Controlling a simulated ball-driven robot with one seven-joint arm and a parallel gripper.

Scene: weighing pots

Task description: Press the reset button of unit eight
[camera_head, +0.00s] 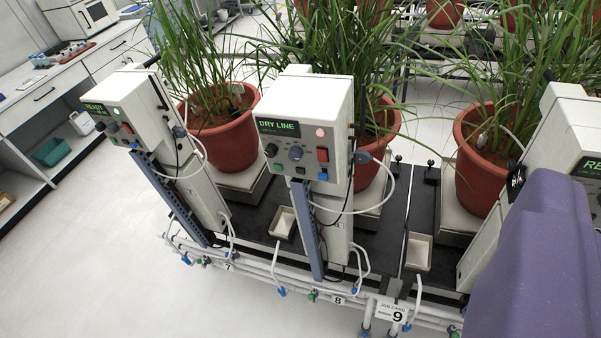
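The middle unit (303,100) is a pale box on a post, with a green-lettered screen (279,127) reading "DRY LINE". A tag with an 8 (338,300) hangs on the pipe near its foot. I cannot read which control is marked reset. No gripper fingers show, so I cannot see whether my gripper is open or shut.
A similar unit (128,100) reading "READY" stands left; another (570,135) is at right, partly hidden by a purple shape close to the camera. Potted grasses (221,143) stand behind. White pipes (270,277) and hoses run in front. A card marked 9 (392,312) hangs there. Left floor is clear.

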